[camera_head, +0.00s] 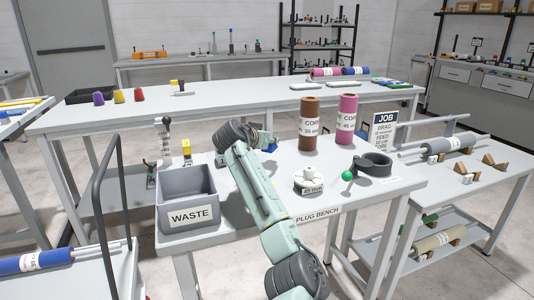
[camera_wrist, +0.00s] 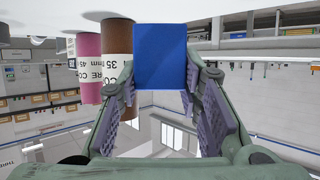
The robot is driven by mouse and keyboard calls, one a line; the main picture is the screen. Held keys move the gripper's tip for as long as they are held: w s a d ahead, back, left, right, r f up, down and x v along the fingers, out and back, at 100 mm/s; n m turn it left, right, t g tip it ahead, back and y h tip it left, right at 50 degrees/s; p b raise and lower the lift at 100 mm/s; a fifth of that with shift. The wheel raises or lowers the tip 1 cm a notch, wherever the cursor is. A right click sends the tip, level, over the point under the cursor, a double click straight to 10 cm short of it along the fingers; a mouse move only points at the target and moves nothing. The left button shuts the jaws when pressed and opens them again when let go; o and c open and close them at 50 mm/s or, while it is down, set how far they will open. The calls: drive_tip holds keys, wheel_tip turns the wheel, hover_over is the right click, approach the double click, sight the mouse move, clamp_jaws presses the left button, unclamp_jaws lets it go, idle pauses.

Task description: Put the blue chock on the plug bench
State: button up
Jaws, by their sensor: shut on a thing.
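The blue chock (camera_wrist: 161,55) is between the two fingers of my gripper (camera_wrist: 163,80) in the wrist view, which looks upside down. My gripper is shut on it. In the head view only a small blue part of the chock (camera_head: 271,147) shows past my arm, over the back of the plug bench (camera_head: 395,182). My arm hides most of the gripper there. I cannot tell whether the chock touches the bench top. The bench carries a "PLUG BENCH" label at its front edge.
On the bench stand a grey waste bin (camera_head: 188,200) at left, a brown core (camera_head: 309,124), a pink core (camera_head: 346,119), a white labelled disc (camera_head: 309,181), a black ring-shaped holder (camera_head: 372,166) and a job sign (camera_head: 384,130). The bench's front right is clear.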

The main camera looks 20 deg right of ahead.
sight(267, 152)
drive_tip(key=shift+f, duration=2.55)
drive_tip(key=o, duration=1.2)
drive_tip(key=shift+r+p, duration=0.15)
drive_tip(key=shift+p, duration=0.15)
drive_tip(key=v, duration=1.2)
